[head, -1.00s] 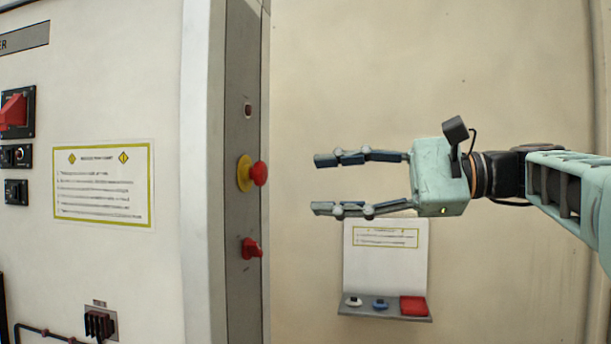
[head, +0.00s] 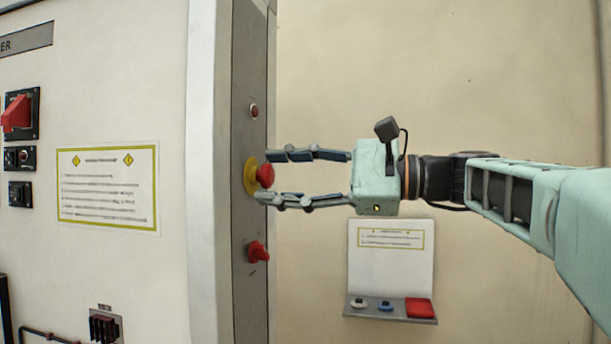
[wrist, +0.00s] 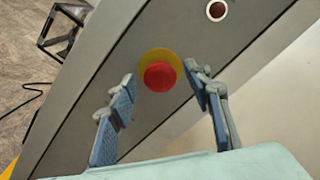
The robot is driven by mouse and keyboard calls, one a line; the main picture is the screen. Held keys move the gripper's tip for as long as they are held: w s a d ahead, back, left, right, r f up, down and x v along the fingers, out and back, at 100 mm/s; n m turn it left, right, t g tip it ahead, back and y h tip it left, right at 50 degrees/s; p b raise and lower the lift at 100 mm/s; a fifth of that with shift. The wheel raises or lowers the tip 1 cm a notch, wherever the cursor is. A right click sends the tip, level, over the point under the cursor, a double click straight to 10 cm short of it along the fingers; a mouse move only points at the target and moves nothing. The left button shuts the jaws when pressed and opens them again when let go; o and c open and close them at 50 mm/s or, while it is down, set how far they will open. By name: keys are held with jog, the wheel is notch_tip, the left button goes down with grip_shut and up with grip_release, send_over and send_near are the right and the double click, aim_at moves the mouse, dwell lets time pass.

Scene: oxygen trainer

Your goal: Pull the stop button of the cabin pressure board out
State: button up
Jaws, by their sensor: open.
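The stop button is a red mushroom head (head: 265,175) on a yellow round base (head: 250,175), set on a narrow grey panel (head: 243,289) in the head view. In the wrist view the red head (wrist: 160,76) and yellow ring (wrist: 158,55) lie between and just beyond my fingertips. My gripper (head: 262,176) is open, one finger above the button's height and one below, with the fingertips at the red head. In the wrist view my gripper (wrist: 160,78) has a finger on each side of the button. I cannot tell whether either finger touches it.
A small round indicator (head: 254,111) sits above the button and a red knob (head: 257,252) below it on the same panel. A cabinet front with a red switch (head: 17,112) is at left. A small shelf (head: 390,311) hangs on the wall below my gripper.

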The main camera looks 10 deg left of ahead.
grip_shut()
dwell(0.4)
